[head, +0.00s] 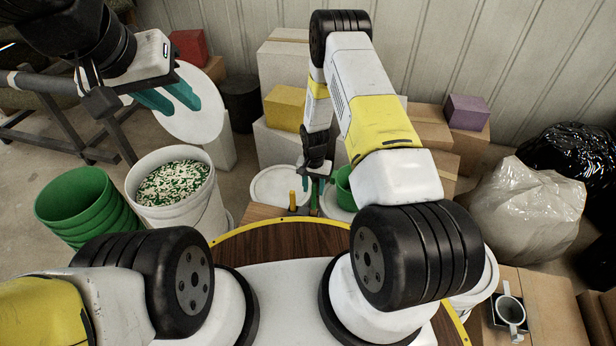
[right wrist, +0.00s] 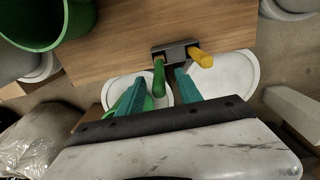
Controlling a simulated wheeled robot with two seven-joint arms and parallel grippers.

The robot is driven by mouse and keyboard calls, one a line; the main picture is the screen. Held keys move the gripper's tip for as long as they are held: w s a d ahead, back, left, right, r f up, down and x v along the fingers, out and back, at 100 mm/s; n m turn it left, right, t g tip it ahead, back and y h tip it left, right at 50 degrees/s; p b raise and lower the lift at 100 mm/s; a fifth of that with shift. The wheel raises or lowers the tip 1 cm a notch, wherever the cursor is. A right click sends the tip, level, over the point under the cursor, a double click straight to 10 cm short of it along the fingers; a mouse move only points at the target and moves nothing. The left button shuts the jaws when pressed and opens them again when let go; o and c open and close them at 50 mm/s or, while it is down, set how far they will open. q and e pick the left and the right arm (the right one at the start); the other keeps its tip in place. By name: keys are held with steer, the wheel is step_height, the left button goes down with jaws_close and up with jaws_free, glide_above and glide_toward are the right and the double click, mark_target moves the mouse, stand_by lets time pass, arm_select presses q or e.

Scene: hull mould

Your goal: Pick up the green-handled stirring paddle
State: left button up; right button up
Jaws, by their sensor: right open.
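The green-handled paddle (right wrist: 158,78) stands in a dark holder block (right wrist: 172,50) on a wooden surface, beside a yellow handle (right wrist: 202,58). In the head view the green handle (head: 314,198) shows just below my right gripper (head: 318,176). In the right wrist view, my right gripper's teal fingers (right wrist: 160,82) are open, with the green handle showing between them; I cannot tell whether either finger touches it. The paddle's lower part is hidden. My left gripper (head: 180,100) is at the upper left, fingers apart and empty, well away from the paddle.
A white bucket of green and white pellets (head: 138,186) and stacked green buckets (head: 80,210) stand at left. Cardboard boxes (head: 285,60) and white-lidded tubs (head: 275,186) are behind the handles.

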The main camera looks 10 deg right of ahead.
mark_target(314, 195)
step_height(314, 195, down, 4)
steer(key=shift+d+f, duration=0.1)
steer(key=shift+f, duration=0.1)
steer(key=shift+c, duration=0.4)
jaws_close()
